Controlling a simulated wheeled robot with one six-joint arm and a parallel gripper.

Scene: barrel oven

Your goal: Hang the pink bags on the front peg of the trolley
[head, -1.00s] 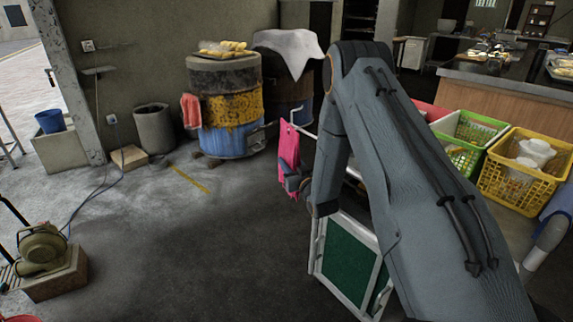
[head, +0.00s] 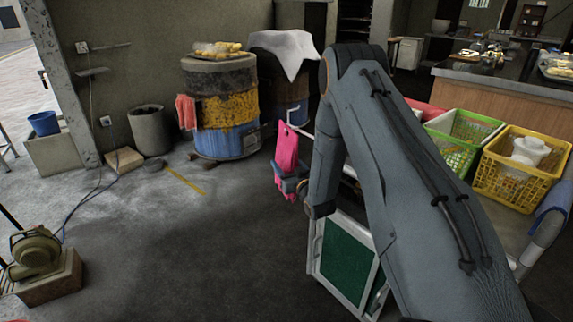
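The pink bags (head: 287,149) show as a flat pink sheet left of my forearm, with more pink showing below my gripper. Their top edge is close to a thin white bar (head: 303,132) of the trolley, which has a short upturned end. I cannot tell whether the bags hang on it. My gripper (head: 288,185) is at the lower part of the bags, overlapping them in view. Its fingers are small and partly hidden, so I cannot tell whether they grip the bags. The trolley's white frame with a green panel (head: 345,262) stands below; my arm hides much of it.
A barrel oven (head: 220,112) with a red cloth (head: 186,112) stands behind, beside another barrel under a white cloth (head: 285,48). Green (head: 466,128) and yellow (head: 520,165) crates are at the right. The floor left of the trolley is clear.

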